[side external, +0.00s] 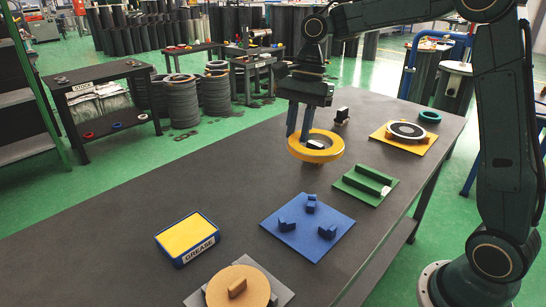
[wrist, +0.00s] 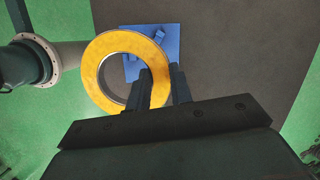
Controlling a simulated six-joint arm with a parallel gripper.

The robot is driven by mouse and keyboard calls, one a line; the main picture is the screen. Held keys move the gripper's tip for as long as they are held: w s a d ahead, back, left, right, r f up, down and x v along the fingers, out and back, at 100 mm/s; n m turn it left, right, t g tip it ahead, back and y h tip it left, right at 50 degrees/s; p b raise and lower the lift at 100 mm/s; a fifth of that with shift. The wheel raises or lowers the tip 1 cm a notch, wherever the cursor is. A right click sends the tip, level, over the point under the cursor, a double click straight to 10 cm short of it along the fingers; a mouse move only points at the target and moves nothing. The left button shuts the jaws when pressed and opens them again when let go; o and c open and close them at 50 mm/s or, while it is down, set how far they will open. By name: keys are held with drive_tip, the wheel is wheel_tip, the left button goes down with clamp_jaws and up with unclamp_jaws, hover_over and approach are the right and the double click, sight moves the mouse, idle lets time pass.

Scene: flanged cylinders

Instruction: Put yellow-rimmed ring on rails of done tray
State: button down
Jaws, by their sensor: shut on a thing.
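The yellow-rimmed ring (side external: 316,155) hangs from my gripper (side external: 298,134) above the dark table. In the wrist view, the ring (wrist: 96,62) shows its broad yellow face. My gripper (wrist: 160,70) is shut on its wall, one finger inside the hole and one outside. A green plate with raised dark green bars (side external: 363,181), which looks like the railed tray, lies right of and below the ring. I see no "done" label on it. A small dark and white thing shows through the ring's hole; I cannot tell what it is.
A blue plate (side external: 283,236) with three upright blocks lies in front. A yellow-topped grease box (side external: 187,236) and a tan disc (side external: 225,288) on a grey plate lie nearer. A yellow plate (side external: 417,145) bears a dark ring. The table's left middle is clear.

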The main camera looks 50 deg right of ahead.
drive_tip(key=shift+d, duration=0.1)
drive_tip(key=shift+w+d+m, duration=0.1)
drive_tip(key=shift+d+m, duration=0.2)
drive_tip(key=shift+d, duration=0.15)
drive_tip(key=s+d+m+t+h, duration=0.1)
drive_tip(key=s+d+m, duration=0.2)
drive_tip(key=d+m, duration=0.4)
drive_tip(key=s+d+m+t, duration=0.2)
drive_tip(key=d+m, duration=0.6)
drive_tip(key=d, duration=1.4)
drive_tip(key=shift+s+d+r+t+h, duration=0.2)
drive_tip(key=shift+s+d+t+h, duration=0.15)
drive_tip(key=shift+s, duration=0.45)
drive_tip(key=shift+f, duration=0.1)
wheel_tip(320, 180, down, 16)
drive_tip(key=shift+r, duration=0.25)
drive_tip(key=shift+f, duration=2.15)
